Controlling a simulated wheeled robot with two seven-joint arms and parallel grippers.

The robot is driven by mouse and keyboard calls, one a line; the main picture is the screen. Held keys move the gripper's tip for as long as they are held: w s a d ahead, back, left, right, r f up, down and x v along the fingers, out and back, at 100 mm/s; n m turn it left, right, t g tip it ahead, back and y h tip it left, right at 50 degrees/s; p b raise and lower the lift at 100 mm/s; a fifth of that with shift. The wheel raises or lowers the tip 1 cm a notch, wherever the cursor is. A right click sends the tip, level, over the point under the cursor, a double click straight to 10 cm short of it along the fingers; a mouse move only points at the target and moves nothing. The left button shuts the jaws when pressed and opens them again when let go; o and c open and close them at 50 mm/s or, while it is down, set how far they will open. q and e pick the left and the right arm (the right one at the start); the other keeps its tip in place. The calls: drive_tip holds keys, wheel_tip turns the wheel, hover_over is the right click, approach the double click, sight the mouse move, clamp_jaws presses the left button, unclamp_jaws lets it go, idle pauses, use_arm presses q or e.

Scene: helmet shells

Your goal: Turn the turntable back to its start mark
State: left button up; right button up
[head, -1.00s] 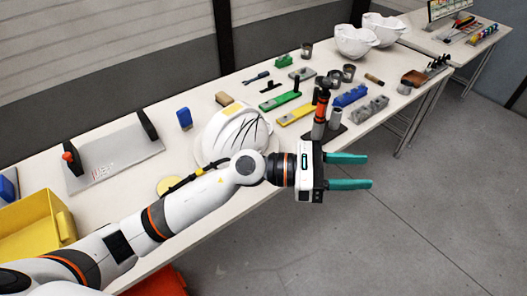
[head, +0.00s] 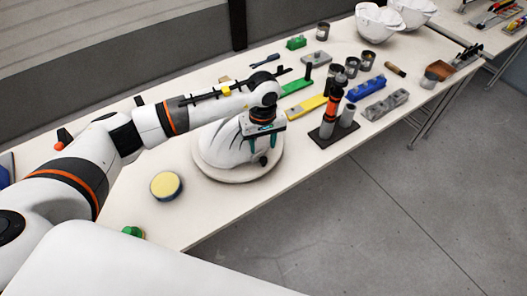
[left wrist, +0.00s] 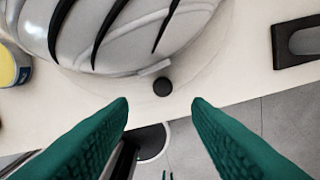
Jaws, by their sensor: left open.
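The turntable (head: 236,179) is a pale round disc near the table's front edge, with a white helmet shell (head: 222,148) with black slots on it. A small dark knob (head: 264,160) stands near its rim. The knob (left wrist: 163,87) also shows in the left wrist view, just past and between the fingertips. My left gripper (head: 261,145) points down over the knob side of the turntable, with its teal fingers apart and nothing between them. In the left wrist view, the open fingers (left wrist: 161,104) frame the knob without visible contact. I cannot make out a start mark. My right gripper is out of view.
A round yellow-topped tin (head: 166,185) stands left of the turntable. A dark stand with orange-and-black tool (head: 331,115) is close on the right. Green, yellow (head: 305,106) and blue (head: 367,88) parts lie behind it.

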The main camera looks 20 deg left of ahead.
sight(263, 159)
use_arm(q)
drive_tip(key=f, duration=0.1)
drive_tip(key=f+p, duration=0.1)
drive_tip(key=f, duration=0.1)
drive_tip(key=shift+w+f, duration=0.2)
drive_tip(key=shift+f, duration=0.1)
wheel_tip(263, 159, down, 3)
drive_tip(key=shift+p, duration=0.35)
drive_tip(key=shift+f, duration=0.3)
clamp_jaws()
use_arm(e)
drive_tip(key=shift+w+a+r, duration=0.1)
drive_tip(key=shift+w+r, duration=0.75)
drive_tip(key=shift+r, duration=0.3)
